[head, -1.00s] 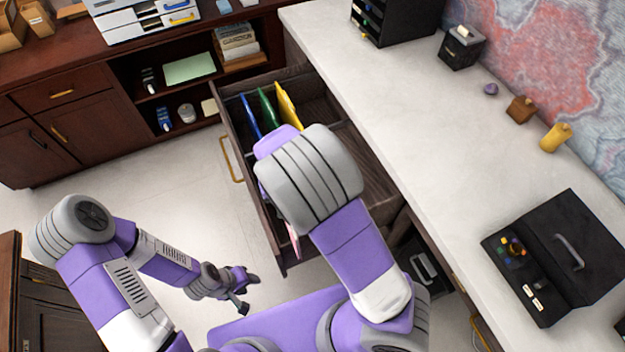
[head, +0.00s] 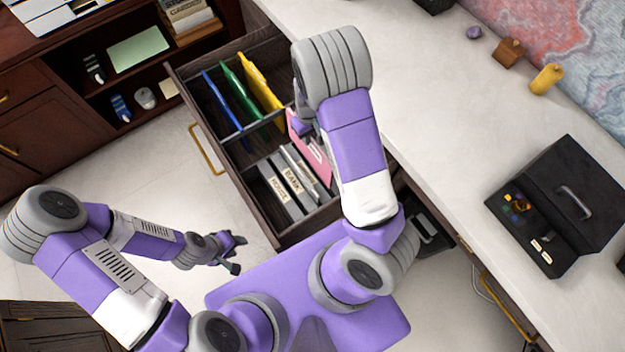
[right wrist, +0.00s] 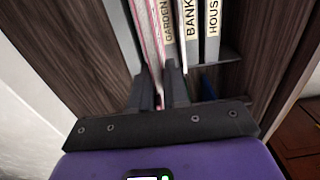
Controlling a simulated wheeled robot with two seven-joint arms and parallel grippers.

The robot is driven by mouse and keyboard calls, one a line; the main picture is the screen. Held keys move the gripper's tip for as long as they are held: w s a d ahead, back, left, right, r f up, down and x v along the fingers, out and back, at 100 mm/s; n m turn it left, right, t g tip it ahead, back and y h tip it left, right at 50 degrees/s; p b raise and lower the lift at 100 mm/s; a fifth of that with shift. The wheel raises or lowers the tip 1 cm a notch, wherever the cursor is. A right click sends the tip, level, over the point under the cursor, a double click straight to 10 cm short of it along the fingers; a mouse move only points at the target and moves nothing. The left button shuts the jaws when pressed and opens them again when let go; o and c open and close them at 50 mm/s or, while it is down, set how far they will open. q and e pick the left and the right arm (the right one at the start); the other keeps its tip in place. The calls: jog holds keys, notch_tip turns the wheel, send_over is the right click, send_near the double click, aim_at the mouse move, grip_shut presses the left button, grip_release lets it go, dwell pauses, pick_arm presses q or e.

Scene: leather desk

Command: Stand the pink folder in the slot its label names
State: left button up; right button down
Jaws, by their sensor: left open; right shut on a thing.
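The pink folder (head: 316,158) is upright at the right side of the open drawer (head: 262,238), over the front compartment. My right gripper (right wrist: 160,88) is shut on its edge; in the head view my own arm mostly hides this gripper. In the right wrist view the folder (right wrist: 147,28) stands beside a grey upright piece labelled GARDEN (right wrist: 168,40). Grey pieces labelled BANK (right wrist: 190,35) and HOUSE (right wrist: 212,32) follow. I cannot read a label on the folder or tell whether its lower edge rests on the drawer floor. My left gripper (head: 238,254) is open and empty, left of the drawer.
Blue (head: 222,100), green (head: 240,88) and yellow (head: 262,82) folders stand in the drawer's rear compartment, behind a crossbar. The pale desktop (head: 430,120) lies right of the drawer, with a black box (head: 565,210) on it. Floor left of the drawer is clear.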

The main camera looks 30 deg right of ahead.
aim_at(313, 162)
jog(key=f+b, duration=0.2)
jog(key=f, duration=0.4)
jog(key=f+b, duration=0.2)
jog(key=f, duration=0.4)
jog(key=d+f+b, duration=0.1)
jog(key=f+b, duration=0.1)
jog(key=f, duration=0.4)
jog(key=shift+f, duration=0.25)
jog(key=shift+f, duration=0.2)
jog(key=c, duration=1.1)
grip_release()
jog(key=shift+r, duration=0.15)
